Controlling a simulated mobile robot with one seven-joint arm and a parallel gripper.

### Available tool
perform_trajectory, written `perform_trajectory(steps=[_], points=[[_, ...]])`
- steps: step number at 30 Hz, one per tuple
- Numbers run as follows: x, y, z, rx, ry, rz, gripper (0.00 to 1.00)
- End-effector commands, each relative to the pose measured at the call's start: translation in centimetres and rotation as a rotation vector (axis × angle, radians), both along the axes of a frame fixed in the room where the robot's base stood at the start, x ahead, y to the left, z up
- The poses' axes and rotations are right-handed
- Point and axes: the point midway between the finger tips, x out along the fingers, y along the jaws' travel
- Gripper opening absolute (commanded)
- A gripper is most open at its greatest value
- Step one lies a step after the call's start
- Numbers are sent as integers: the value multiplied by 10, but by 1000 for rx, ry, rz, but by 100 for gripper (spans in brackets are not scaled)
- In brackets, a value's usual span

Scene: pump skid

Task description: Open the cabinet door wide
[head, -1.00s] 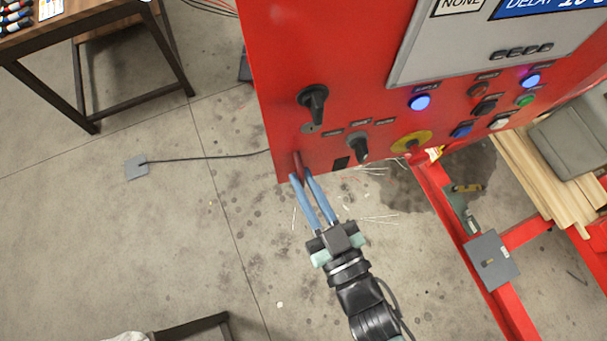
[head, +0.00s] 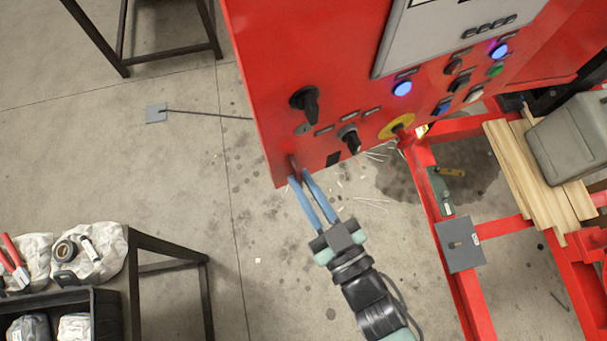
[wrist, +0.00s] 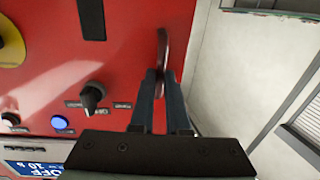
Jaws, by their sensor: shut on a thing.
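The red cabinet door (head: 262,60) fills the upper middle of the head view, and it also shows in the wrist view (wrist: 130,40). Its front carries knobs, lit buttons and a grey display panel. A dark red handle (wrist: 163,45) stands near the door's free edge, at its lower left corner in the head view (head: 293,162). My gripper (head: 299,179) reaches up from below with its blue fingers closed on this handle. The wrist view shows the fingertips (wrist: 160,76) on either side of it. I cannot tell whether the door stands ajar.
A table with a black crate (head: 105,310) and white bags stands at lower left. Another dark-legged table (head: 120,55) is at upper left. A red frame (head: 470,300), planks (head: 535,180) and a grey case (head: 570,140) lie right. The floor left of the door is mostly clear.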

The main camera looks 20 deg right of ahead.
Motion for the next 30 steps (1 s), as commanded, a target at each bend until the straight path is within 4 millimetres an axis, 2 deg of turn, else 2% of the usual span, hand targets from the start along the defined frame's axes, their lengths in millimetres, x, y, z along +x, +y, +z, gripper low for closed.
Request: perform_trajectory(steps=[17, 18, 22, 30], points=[[1, -5, 0, -1, 2, -17, 0], [1, -5, 0, -1, 2, -17, 21], [1, -5, 0, -1, 1, -15, 43], [0, -3, 0, -1, 0, -12, 43]])
